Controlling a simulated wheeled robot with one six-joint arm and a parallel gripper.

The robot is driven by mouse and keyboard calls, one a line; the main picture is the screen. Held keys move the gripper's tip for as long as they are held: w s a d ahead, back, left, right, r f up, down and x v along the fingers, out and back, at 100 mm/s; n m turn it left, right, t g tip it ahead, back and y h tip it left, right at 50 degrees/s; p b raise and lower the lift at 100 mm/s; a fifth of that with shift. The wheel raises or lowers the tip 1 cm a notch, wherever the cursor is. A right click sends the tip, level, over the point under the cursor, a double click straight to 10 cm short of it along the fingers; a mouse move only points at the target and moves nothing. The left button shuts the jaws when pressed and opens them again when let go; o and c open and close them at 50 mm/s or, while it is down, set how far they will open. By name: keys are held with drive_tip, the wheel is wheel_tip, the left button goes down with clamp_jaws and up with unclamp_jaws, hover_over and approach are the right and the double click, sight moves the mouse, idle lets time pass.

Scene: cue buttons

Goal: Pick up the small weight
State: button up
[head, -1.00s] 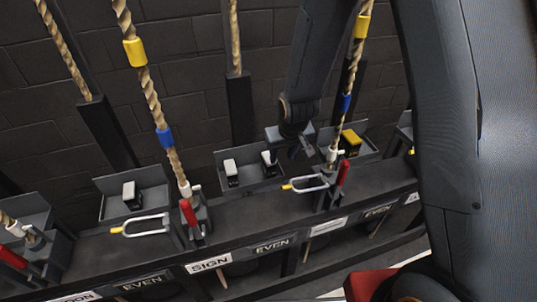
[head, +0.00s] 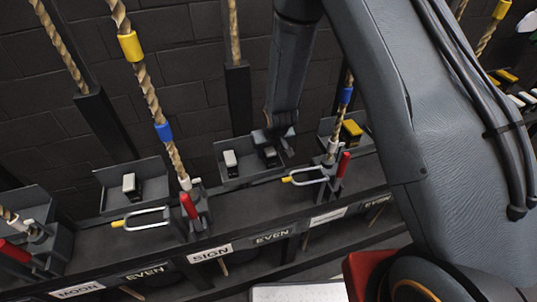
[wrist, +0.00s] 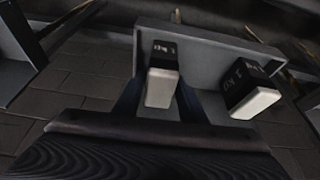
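The small weight, a black block with a white end, sits in a grey tray (head: 215,147) in the head view, on the right side (head: 270,153). In the wrist view the small weight (wrist: 163,76) lies between my fingertips. My gripper (head: 274,141) reaches down over it from the wall side. In the wrist view my gripper (wrist: 160,92) is open, with a dark finger on each side of the weight. I cannot tell whether either finger touches it. A larger black-and-white weight (head: 230,160) stands beside it in the same tray, also seen in the wrist view (wrist: 248,88).
A tray to the left holds another white-topped weight (head: 129,186). A tray to the right holds a yellow-topped weight (head: 352,130). Red-handled clamps (head: 188,206) with ropes stand along the dark ledge. A brick wall (head: 180,60) is behind.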

drive_tip(key=shift+x, duration=0.85)
clamp_jaws()
drive_tip(key=shift+w+r, duration=0.1)
drive_tip(key=shift+r, duration=0.1)
drive_tip(key=shift+r, duration=0.6)
wheel_tip(320, 180, up, 9)
drive_tip(key=shift+f, duration=0.2)
wheel_tip(320, 180, up, 2)
drive_tip(key=p, duration=0.2)
drive_tip(key=shift+r+p, duration=0.1)
drive_tip(key=shift+p, duration=0.25)
drive_tip(key=b, duration=0.2)
drive_tip(key=shift+a+f+b, duration=0.2)
drive_tip(key=shift+a+b, duration=0.1)
